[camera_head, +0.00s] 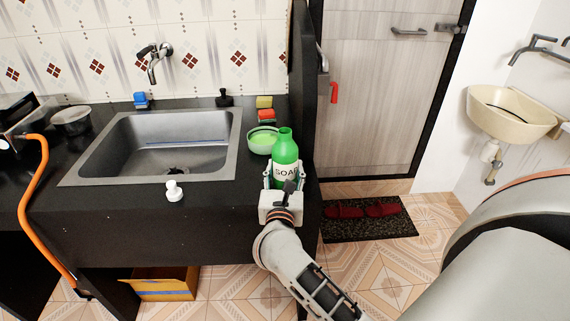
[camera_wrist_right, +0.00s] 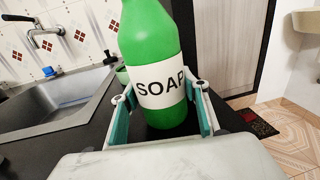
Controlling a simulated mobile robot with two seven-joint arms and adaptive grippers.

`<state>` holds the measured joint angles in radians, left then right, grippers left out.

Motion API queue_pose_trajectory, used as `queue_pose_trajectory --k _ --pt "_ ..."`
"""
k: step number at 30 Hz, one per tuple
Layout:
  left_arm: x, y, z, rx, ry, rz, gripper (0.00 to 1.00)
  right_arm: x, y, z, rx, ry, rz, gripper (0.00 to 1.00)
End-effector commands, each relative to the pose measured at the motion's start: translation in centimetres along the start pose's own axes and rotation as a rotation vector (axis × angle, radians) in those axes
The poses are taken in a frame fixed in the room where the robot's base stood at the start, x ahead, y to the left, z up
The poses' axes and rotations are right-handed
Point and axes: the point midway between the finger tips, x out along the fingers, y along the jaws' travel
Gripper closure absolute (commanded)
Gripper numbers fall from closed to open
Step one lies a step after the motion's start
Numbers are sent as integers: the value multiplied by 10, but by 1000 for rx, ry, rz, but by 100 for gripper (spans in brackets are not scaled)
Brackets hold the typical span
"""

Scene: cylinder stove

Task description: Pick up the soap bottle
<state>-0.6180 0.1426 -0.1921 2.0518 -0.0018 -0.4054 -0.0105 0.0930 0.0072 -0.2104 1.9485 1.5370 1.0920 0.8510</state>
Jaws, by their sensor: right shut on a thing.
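The green soap bottle (camera_head: 285,153) with a white SOAP label stands upright at the right end of the black counter, by the sink. My right gripper (camera_head: 284,179) is around its lower part, one finger on each side. In the right wrist view the bottle (camera_wrist_right: 153,65) stands between the teal-padded fingers (camera_wrist_right: 160,115), which are shut on it. The bottle's base is partly hidden by the gripper in the head view. My left gripper is in neither view.
The steel sink (camera_head: 150,150) is to the left. A white dispenser top (camera_head: 174,191) stands at the counter's front. A dark partition (camera_head: 302,100) rises behind the bottle to the right.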

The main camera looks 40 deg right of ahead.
Motion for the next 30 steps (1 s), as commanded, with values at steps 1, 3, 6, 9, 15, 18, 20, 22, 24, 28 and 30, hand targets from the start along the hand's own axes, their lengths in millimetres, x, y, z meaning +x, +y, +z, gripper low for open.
queue_pose_trajectory --k 1,3,6,9,15,18,20,22,24,28,30 --pt "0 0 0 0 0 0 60 0 0 1 0 -2 0 89" --pt "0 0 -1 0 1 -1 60 0 0 3 1 -2 0 89" --pt "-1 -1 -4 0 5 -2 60 0 0 10 2 -4 0 89" --pt "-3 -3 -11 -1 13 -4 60 0 0 26 6 -7 0 89" --pt "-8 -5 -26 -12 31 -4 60 0 0 76 11 -10 0 89" --pt "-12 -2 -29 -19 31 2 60 0 0 105 12 -10 -1 89" --pt "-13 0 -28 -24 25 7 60 0 0 120 9 -10 -1 89" --pt "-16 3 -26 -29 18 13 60 0 0 138 10 -9 -1 89" --pt "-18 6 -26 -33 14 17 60 0 0 153 9 -8 0 89" --pt "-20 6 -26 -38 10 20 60 0 0 177 6 -7 0 89" --pt "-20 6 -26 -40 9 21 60 0 0 186 4 -5 -1 89"
